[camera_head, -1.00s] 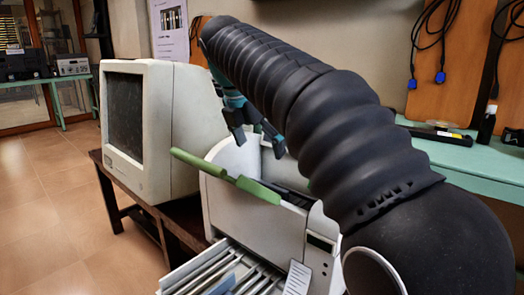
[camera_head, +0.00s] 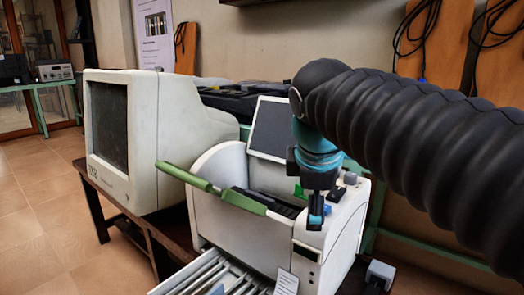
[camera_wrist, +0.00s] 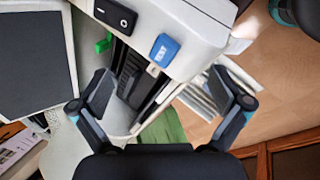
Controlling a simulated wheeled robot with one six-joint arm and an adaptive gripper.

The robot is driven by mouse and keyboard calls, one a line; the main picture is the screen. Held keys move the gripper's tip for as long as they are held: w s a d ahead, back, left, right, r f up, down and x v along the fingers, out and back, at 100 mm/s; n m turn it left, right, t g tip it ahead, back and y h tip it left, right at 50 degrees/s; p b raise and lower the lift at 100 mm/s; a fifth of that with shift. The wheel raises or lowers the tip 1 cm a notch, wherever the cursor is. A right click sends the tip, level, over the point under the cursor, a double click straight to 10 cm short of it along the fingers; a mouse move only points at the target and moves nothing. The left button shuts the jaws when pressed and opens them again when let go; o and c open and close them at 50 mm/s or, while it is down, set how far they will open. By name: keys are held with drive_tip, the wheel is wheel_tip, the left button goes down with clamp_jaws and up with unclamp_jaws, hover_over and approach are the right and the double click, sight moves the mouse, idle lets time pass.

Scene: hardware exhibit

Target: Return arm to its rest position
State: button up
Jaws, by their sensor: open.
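My gripper (camera_head: 316,212) hangs from my black ribbed arm, pointing down over the right front of a white machine (camera_head: 235,215). In the wrist view my gripper (camera_wrist: 172,95) has its two dark fingers spread wide apart with nothing held between them. The machine's top lies beyond the fingers there, with a blue button (camera_wrist: 164,50) and a black switch (camera_wrist: 115,15). I cannot tell whether a fingertip touches the machine. In the head view a green lever (camera_head: 210,187) crosses the machine's top, and its slotted front drawer (camera_head: 215,275) is out.
A small dark screen (camera_head: 270,130) stands behind the machine. A bulky old monitor (camera_head: 160,135) stands to its left on a dark wooden table (camera_head: 105,208). Cables (camera_head: 415,35) hang on the wall boards at right. Open tiled floor (camera_head: 40,220) lies at left.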

drive_tip(key=s+d+f+m, duration=0.3)
drive_tip(key=s+f+m, duration=0.3)
drive_tip(key=f+m, duration=0.2)
drive_tip(key=s+d+f+m+y, duration=0.1)
drive_tip(key=s+d+f+m, duration=0.2)
drive_tip(key=s+f+m, duration=0.4)
wheel_tip(320, 180, down, 3)
drive_tip(key=shift+s+d+r+m, duration=0.15)
drive_tip(key=shift+s+d+m, duration=0.1)
drive_tip(key=shift+m, duration=0.35)
